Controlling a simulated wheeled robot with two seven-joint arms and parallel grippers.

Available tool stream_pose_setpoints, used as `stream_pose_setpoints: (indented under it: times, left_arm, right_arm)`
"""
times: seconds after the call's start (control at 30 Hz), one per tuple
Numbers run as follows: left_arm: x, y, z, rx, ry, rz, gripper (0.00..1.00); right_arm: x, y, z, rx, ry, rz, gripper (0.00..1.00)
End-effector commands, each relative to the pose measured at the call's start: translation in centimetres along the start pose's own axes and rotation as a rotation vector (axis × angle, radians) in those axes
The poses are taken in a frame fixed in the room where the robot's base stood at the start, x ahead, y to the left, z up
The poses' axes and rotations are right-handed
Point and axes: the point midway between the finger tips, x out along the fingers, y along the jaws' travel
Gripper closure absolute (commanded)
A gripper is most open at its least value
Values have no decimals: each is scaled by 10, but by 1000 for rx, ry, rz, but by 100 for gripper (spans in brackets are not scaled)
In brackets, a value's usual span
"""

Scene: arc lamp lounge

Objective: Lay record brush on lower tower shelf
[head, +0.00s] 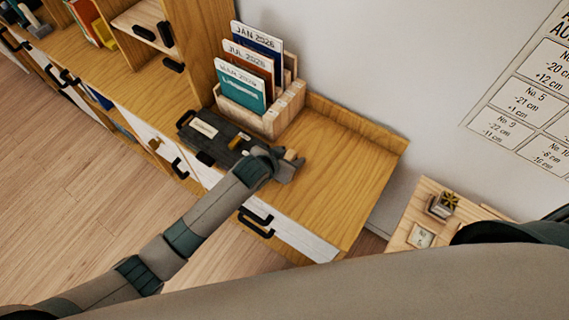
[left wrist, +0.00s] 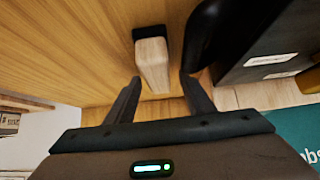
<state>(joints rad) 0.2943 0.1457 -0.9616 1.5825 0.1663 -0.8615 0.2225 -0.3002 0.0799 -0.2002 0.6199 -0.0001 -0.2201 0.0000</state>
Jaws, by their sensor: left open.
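The record brush, a pale wood block with a black pad, lies on the wooden cabinet top in the left wrist view (left wrist: 152,62). Its near end reaches toward the gap between my left fingertips. In the head view only a small pale bit of it (head: 291,154) shows beside my left gripper (head: 288,168), which is low over the cabinet top. My left gripper is open, with its two fingers apart in the left wrist view (left wrist: 160,92). I cannot tell for sure which surface is the lower tower shelf. My right gripper is out of view.
A dark case (head: 213,136) with labels lies left of my gripper. A wooden holder (head: 262,118) with calendar-marked sleeves stands behind it. The cabinet top's right part (head: 340,175) is clear. A small wooden stand (head: 424,205) bearing small items is at lower right; open shelving is at upper left.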

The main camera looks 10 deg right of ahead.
Motion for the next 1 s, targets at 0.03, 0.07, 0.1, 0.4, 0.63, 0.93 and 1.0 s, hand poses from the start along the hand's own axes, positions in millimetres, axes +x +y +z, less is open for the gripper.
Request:
stream_pose_setpoints:
  times: [0.03,0.07,0.1,0.4,0.63,0.93,1.0]
  left_arm:
    - [0,0,0,0,0,0,52]
    - [0,0,0,0,0,0,52]
    - [0,0,0,0,0,0,59]
    - [0,0,0,0,0,0,100]
    - [-1,0,-1,0,1,0,100]
    - [-16,0,-17,0,4,0,100]
    - [-23,0,-25,0,5,1,100]
  right_arm:
    - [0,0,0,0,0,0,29]
    - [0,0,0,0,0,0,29]
    - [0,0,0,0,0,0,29]
    - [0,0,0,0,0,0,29]
    - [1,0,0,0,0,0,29]
    - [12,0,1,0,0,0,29]
    - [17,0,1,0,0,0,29]
